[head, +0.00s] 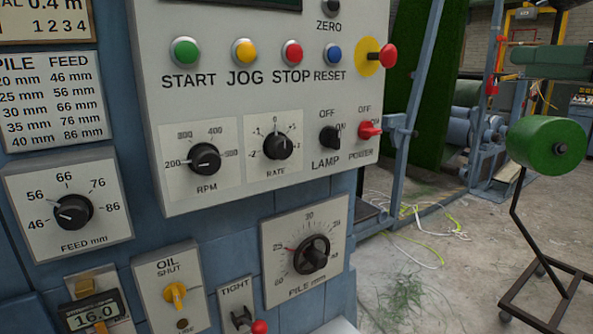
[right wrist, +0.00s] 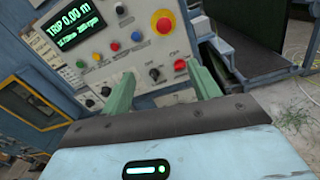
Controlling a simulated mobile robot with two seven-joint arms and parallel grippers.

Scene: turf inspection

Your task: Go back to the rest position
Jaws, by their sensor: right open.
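My right gripper (right wrist: 160,70) shows in the right wrist view. Its two green fingers stand wide apart with nothing between them, so it is open and empty. The fingers point toward the lower part of the white control panel (right wrist: 125,55), and the panel shows between and beyond them. I cannot tell how far the fingertips are from it. In the head view the same control panel (head: 220,105) fills the upper middle, and no gripper can be made out there. My left gripper is in neither view.
Below the panel are a feed dial (head: 73,211), a pile dial (head: 312,253), an oil valve (head: 175,293) and a lever with a red ball (head: 260,327). A green roll (head: 540,140) on a wheeled stand is at the right. Loose cords (head: 430,225) lie on the floor.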

